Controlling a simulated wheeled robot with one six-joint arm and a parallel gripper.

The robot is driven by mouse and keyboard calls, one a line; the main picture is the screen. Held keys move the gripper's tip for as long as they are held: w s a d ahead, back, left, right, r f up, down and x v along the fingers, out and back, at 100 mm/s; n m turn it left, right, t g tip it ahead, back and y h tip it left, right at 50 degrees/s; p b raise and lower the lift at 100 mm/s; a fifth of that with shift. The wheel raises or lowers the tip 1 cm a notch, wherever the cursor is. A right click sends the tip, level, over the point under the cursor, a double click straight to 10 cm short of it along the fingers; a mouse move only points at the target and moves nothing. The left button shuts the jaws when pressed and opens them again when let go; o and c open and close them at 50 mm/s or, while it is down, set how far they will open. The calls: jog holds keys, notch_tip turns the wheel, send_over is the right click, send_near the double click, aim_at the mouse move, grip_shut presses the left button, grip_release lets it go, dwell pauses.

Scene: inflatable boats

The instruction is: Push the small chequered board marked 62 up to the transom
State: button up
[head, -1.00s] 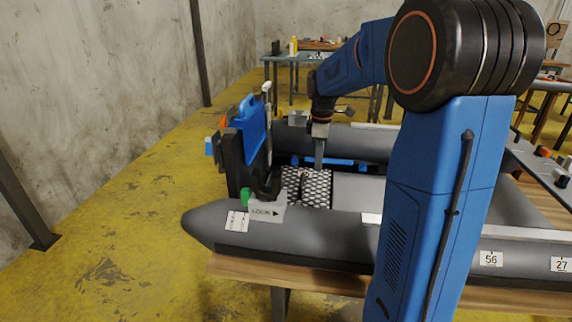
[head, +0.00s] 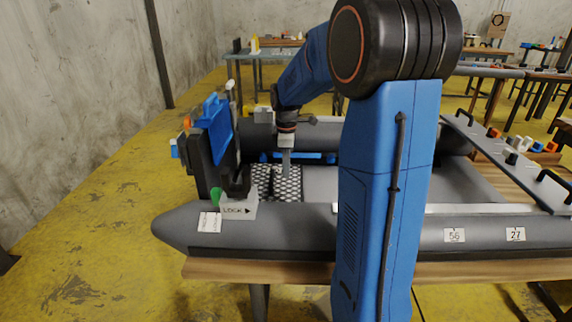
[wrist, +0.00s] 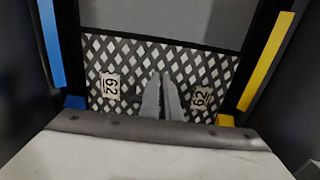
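The small chequered board (head: 288,187) lies on the floor of the grey inflatable boat. In the wrist view the board (wrist: 130,60) bears a pale tag reading 62 on its left and another tag, at an angle, on its right. The transom (head: 203,165) is the dark upright panel at the boat's left end. A second chequered patch (head: 259,178) lies between it and the board. My gripper (head: 287,168) points down at the board, its fingers together and empty. In the wrist view the fingertips (wrist: 162,78) overlap the board; I cannot tell if they touch it.
A blue case-like part (head: 217,125) hangs at the transom. A white LOCK sign (head: 239,210) sits on the near tube (head: 300,230). A blue bar (head: 300,157) runs along the far side. A bare grey floor panel (head: 320,182) lies right of the board.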

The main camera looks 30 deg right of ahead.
aim_at(286, 186)
jog(key=shift+f, duration=2.15)
jog(key=shift+w+a+f, duration=0.1)
jog(key=shift+w+a, duration=0.2)
jog(key=shift+a, duration=0.2)
jog(key=shift+w+a, duration=0.25)
jog(key=shift+a, duration=0.25)
jog(key=shift+s+d, duration=0.7)
jog(key=shift+d, duration=0.15)
notch_tip(286, 186, up, 9)
jog(key=shift+w, duration=0.2)
